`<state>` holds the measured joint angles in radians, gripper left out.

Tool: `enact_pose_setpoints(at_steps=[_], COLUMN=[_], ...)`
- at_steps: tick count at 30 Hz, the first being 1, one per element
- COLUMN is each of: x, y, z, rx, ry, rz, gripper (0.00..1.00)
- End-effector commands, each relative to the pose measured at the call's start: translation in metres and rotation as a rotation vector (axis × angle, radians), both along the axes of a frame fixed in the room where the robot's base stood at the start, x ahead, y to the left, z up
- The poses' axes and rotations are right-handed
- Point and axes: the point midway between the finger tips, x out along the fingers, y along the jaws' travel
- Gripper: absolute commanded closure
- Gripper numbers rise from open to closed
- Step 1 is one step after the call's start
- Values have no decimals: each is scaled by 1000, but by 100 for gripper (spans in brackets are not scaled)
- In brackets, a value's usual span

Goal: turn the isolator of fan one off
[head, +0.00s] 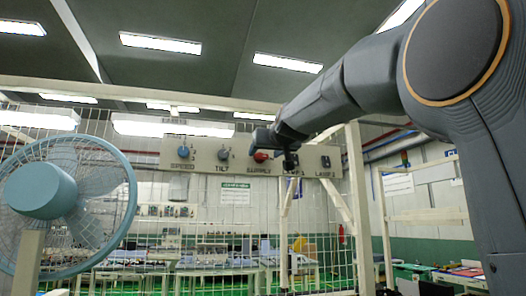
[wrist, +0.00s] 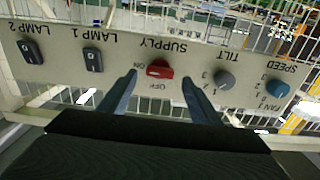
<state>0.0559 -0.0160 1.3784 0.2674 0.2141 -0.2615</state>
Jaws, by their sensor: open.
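The red isolator knob, labelled SUPPLY with ON and OFF marks, is on the grey panel. It shows in the head view (head: 260,156) and, upside down, in the wrist view (wrist: 159,69). Its grip lies roughly level in the wrist view, with ON at its left end and OFF beside its lower edge. My gripper (wrist: 160,78) is open, with a finger on each side of the red knob and gaps between. In the head view my arm's end hides part of the panel right of the knob. A blue fan (head: 42,190) stands at left.
The panel (wrist: 115,72) also carries a blue SPEED knob (wrist: 277,89), a grey TILT knob (wrist: 224,79), and black LAMP 1 (wrist: 93,60) and LAMP 2 (wrist: 30,52) switches. A wire mesh (head: 110,240) is behind and below the panel.

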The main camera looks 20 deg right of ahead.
Motion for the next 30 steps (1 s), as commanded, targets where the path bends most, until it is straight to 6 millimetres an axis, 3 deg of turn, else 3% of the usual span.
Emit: enact_pose_setpoints(at_steps=[9,19,26,30], x=[32,34,34,34], y=[0,0,0,0], z=[0,-1,-1,-1], rx=[0,0,0,-3], ry=[1,1,1,1], rz=[0,0,0,0], gripper=[42,42,81,83])
